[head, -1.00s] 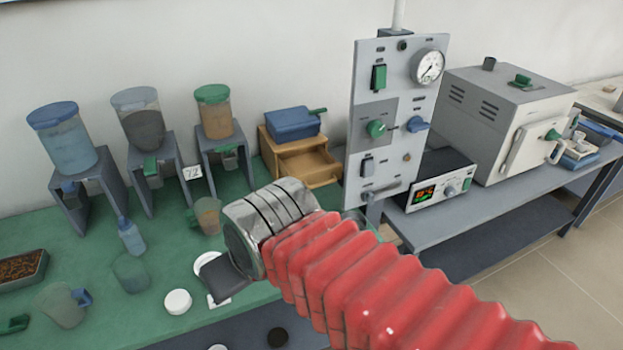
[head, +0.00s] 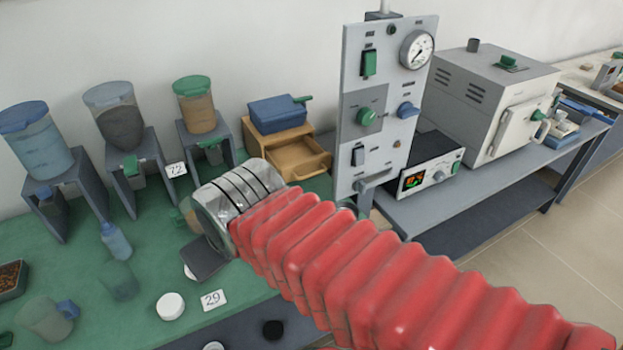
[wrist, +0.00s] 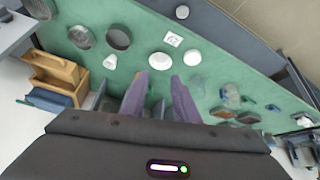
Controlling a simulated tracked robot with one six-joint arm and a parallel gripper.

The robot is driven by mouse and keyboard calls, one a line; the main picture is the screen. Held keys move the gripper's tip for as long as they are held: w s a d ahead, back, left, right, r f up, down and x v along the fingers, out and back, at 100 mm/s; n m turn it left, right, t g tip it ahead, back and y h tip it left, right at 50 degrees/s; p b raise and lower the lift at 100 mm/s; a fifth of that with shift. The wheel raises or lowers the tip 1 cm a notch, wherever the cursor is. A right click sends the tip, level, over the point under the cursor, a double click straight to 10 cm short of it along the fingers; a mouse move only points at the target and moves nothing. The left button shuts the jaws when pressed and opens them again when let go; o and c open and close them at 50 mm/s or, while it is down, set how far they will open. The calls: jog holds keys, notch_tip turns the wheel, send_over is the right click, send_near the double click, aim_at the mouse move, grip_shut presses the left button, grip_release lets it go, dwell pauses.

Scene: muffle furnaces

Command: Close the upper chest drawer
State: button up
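The small wooden chest (head: 256,141) stands on the green bench against the wall, with a blue box with a green handle (head: 278,114) on top. One of its drawers (head: 302,158) is pulled out toward the room; I cannot tell clearly whether another lies below it. The chest also shows at the left of the wrist view (wrist: 78,88). My gripper (wrist: 160,77) is open, its two purplish fingers apart with nothing between them. In the head view my gripper is mostly hidden behind my wrist; a dark part shows over the bench, in front of and left of the chest.
Hoppers on grey stands (head: 128,165) line the wall left of the chest. A grey control panel (head: 378,110) rises at its right. White lids, jugs and a card marked 29 (head: 213,300) lie on the bench. A furnace (head: 490,100) stands farther right.

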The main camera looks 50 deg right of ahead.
jog(key=w+d+f+n+t+h, duration=0.25)
jog(key=w+d, duration=0.25)
jog(key=d, duration=0.7)
jog(key=w+d+f+n+t+h, duration=0.1)
jog(key=w+d+f+n+h, duration=0.4)
jog(key=d, duration=0.8)
jog(key=s+d+f+n+t+y, duration=0.3)
jog(key=s+d+f+n+t, duration=0.2)
jog(key=d, duration=0.4)
jog(key=shift+s+d+f+n, duration=0.2)
jog(key=shift+s+f+n, duration=0.4)
jog(key=shift+f+n, duration=0.35)
jog(key=shift+w, duration=0.1)
jog(key=x, duration=1.3)
jog(key=shift+w, duration=0.4)
jog(key=shift+a+r, duration=0.1)
jog(key=shift+c, duration=0.3)
grip_shut()
